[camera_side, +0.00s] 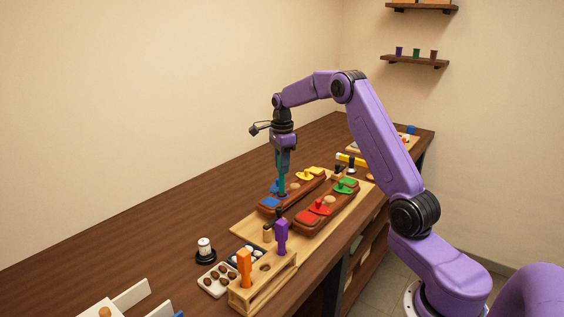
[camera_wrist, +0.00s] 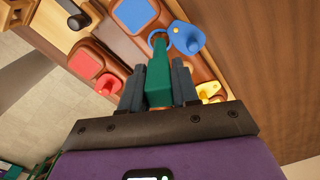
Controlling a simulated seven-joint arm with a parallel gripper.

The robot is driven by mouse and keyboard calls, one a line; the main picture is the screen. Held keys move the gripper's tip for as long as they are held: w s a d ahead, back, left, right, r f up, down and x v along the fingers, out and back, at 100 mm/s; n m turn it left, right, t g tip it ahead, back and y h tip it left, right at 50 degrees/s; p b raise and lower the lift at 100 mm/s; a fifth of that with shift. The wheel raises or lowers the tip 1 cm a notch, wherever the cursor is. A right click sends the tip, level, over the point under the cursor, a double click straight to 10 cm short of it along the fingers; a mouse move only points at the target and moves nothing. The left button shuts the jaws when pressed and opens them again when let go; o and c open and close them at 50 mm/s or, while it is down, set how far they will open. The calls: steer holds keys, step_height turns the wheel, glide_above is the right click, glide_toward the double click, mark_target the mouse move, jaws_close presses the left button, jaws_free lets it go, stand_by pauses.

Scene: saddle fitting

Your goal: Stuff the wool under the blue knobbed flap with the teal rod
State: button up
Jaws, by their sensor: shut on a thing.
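My gripper (camera_wrist: 158,88) is shut on the green-teal handle of the teal rod (camera_wrist: 159,72). In the side view the teal rod (camera_side: 282,183) points down from my gripper (camera_side: 283,168) over the far brown saddle piece. In the wrist view the rod's tip is at a blue ring, beside the blue knobbed flap (camera_wrist: 188,39). I cannot tell whether the tip touches anything. A blue pad (camera_wrist: 133,14) lies on the other side of the ring. I cannot make out the wool for certain; a small pale patch shows on the far saddle piece in the side view.
The same saddle piece bears a yellow knobbed flap (camera_side: 308,175). A nearer piece bears red (camera_side: 317,209) and green (camera_side: 345,186) flaps. In front stand a wooden rack (camera_side: 262,284) with orange and purple handles, a tray of brown lumps (camera_side: 216,280) and a black-and-white jar (camera_side: 205,250).

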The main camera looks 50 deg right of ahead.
steer(key=shift+f, duration=1)
stand_by(0.8)
steer(key=shift+r, duration=4.1)
